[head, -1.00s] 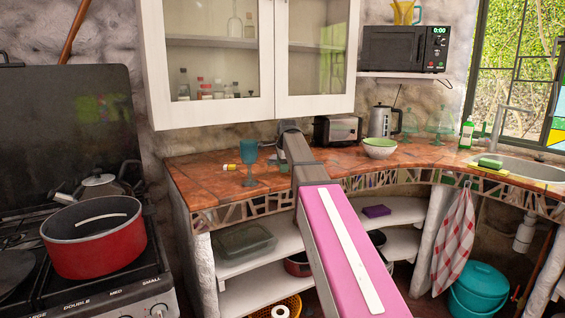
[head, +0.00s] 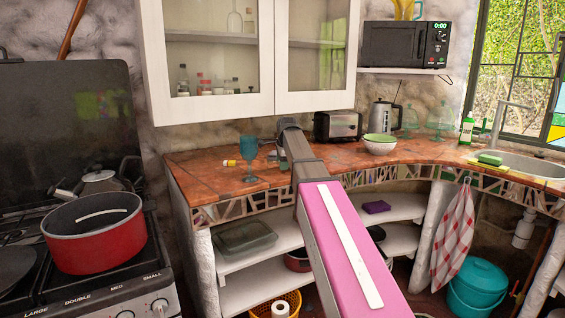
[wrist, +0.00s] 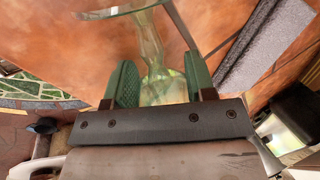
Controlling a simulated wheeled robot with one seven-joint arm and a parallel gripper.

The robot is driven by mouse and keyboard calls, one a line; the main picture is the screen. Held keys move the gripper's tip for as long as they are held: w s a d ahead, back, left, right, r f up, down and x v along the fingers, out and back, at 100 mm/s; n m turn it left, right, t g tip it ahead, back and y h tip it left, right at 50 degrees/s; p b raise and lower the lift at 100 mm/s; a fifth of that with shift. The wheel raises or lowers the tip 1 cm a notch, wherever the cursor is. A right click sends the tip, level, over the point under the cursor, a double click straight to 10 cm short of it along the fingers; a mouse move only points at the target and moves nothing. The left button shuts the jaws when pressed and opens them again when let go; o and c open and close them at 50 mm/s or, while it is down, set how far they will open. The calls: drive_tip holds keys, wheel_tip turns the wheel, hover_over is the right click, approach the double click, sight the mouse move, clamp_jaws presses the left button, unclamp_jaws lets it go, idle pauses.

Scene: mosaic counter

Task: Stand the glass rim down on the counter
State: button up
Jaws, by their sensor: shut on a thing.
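The glass (head: 249,149) is a teal stemmed goblet on the left part of the counter (head: 205,180) in the head view. It stands upright, bowl up, with its foot at the counter top. My gripper (wrist: 160,70) is beside it, coming from the right, and is mostly hidden behind my arm in the head view. In the wrist view the two green pads are shut on the see-through glass (wrist: 152,45), one on each side. A round glass edge is cut off at the top of the wrist view.
A small yellow-and-red item (head: 229,163) lies left of the glass. The toaster (head: 337,125), kettle (head: 383,115) and green-rimmed bowl (head: 379,144) stand to the right. The wall cabinet (head: 215,105) hangs above. A red pot (head: 93,240) sits on the stove at left.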

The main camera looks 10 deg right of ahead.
drive_tip(key=shift+f, duration=0.25)
drive_tip(key=o, duration=1)
drive_tip(key=shift+s+r, duration=0.1)
drive_tip(key=shift+v, duration=4.9)
drive_tip(key=m, duration=0.9)
